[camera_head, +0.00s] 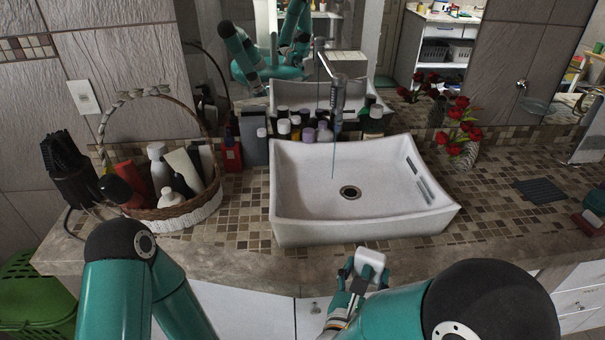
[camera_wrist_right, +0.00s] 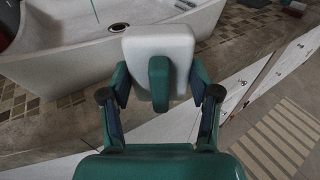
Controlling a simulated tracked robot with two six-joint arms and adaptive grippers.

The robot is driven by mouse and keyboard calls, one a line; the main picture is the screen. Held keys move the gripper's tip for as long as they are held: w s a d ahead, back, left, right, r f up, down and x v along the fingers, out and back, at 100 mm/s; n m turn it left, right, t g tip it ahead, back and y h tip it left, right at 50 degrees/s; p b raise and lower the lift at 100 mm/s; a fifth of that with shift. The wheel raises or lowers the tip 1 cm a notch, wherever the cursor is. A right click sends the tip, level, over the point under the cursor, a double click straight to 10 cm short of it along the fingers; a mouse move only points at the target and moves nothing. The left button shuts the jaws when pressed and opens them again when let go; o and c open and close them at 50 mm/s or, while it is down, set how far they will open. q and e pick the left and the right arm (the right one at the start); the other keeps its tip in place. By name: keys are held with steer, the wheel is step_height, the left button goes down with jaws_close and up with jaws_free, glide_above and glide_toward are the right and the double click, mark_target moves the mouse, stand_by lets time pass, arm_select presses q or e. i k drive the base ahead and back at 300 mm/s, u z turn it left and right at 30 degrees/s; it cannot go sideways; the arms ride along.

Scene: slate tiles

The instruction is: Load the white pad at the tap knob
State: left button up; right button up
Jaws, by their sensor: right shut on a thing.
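The white pad (camera_head: 371,258) is a small rounded block in front of the basin's front wall, near the counter edge. It also shows in the right wrist view (camera_wrist_right: 160,43), with a green grip piece on its near side. My right gripper (camera_head: 360,275) is shut on it; its fingers also show in the right wrist view (camera_wrist_right: 158,85). The metal tap (camera_head: 337,95) stands behind the white basin (camera_head: 350,224), apart from the pad. A thin bluish stream runs from it towards the drain. I cannot clearly make out its knob. My left arm comes in at the lower left; its gripper is not in view.
A wicker basket (camera_head: 180,214) with bottles stands left of the basin. Several small bottles (camera_head: 300,133) line its back edge. A vase of red flowers (camera_head: 462,150) and a dark mat (camera_head: 541,191) are at the right. A mirror behind reflects my arm and the tap.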

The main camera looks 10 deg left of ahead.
mark_target(339, 81)
steer(key=z, duration=5.1)
steer(key=k, duration=0.5)
steer(key=z, duration=6)
